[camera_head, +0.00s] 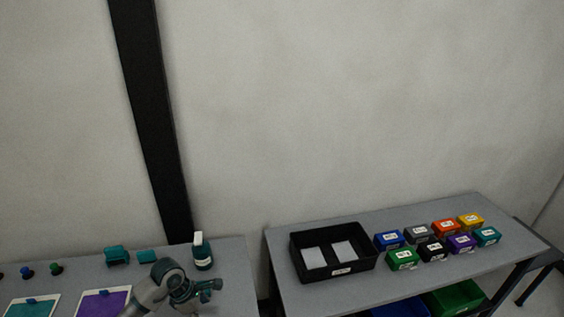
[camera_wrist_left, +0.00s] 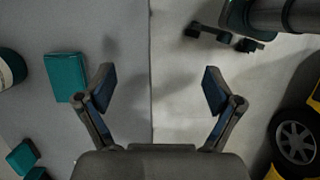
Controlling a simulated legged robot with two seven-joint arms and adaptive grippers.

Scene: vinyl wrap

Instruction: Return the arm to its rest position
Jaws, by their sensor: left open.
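My left arm comes in at the bottom left of the head view, above the left table. Its left gripper (camera_head: 208,290) is beside and in front of the spray bottle. In the left wrist view the left gripper (camera_wrist_left: 158,90) is open, with its two fingers wide apart and nothing between them. The edge of the grey table passes below the gap. My right gripper is not in view.
The left table (camera_head: 235,285) holds a spray bottle (camera_head: 202,252), teal blocks (camera_head: 117,256), small knobs and a purple panel (camera_head: 104,304). The right table (camera_head: 330,298) holds a black tray (camera_head: 367,265) with two pale squares, and several coloured boxes (camera_head: 460,243).

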